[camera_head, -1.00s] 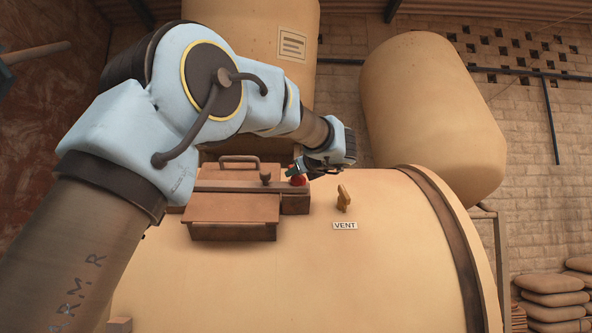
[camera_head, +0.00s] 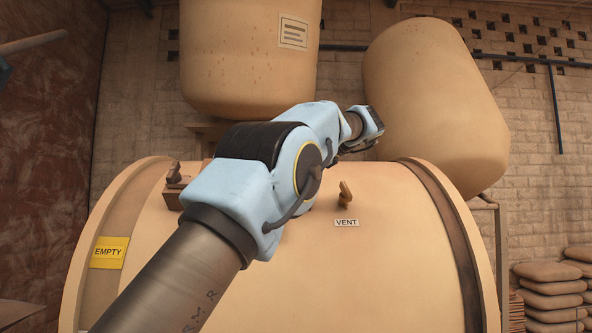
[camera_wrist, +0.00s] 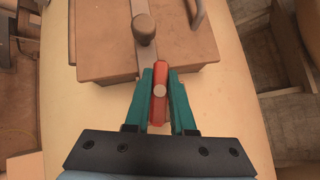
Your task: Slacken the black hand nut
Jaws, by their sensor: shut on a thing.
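The red grip stands at the near end of a grey metal strap (camera_wrist: 140,8), at the edge of a brown box (camera_wrist: 190,46). A dark round knob (camera_wrist: 144,28), which looks like the hand nut, sits on the strap just beyond my fingertips, apart from them. In the head view my arm hides my fingers, the red grip and most of the box.
The box sits on a large cream drum (camera_head: 400,270). A yellow EMPTY sign (camera_head: 109,252) is at left. In the wrist view, a curved bar handle (camera_wrist: 197,14) rises beside the knob.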

